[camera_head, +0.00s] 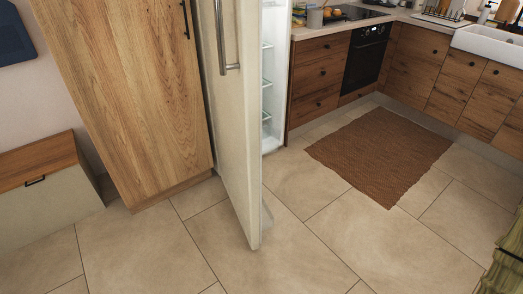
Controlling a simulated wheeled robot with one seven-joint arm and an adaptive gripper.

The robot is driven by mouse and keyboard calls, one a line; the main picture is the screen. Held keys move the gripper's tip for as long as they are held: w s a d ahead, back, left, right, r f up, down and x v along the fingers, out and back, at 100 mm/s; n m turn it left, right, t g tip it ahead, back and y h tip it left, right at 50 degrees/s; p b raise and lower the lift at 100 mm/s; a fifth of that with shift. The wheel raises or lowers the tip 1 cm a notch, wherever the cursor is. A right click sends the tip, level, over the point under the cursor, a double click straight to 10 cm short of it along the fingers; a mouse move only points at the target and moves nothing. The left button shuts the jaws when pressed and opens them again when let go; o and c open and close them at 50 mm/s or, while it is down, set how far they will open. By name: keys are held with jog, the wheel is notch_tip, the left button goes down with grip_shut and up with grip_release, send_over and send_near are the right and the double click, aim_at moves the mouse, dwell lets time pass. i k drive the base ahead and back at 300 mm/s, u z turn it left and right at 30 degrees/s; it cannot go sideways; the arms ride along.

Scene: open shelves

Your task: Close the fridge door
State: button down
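The fridge door (238,130) is a tall cream panel, standing open and seen at a steep angle in the head view. It juts out over the floor toward me. A long metal handle (219,38) is on its left, outer face. The fridge interior (274,75), white with several shelves, shows through the gap to the right of the door. The door hides part of the fridge body. My gripper is not in view.
A tall wooden cabinet (135,90) stands left of the door. Wooden drawers (318,80) and an oven (364,55) are to the right. A brown rug (380,152) lies on the tiles. A greenish object (505,262) is cut off at lower right. The front floor is clear.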

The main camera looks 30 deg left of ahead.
aim_at(231, 31)
jog(key=i, duration=0.2)
jog(key=u, duration=0.7)
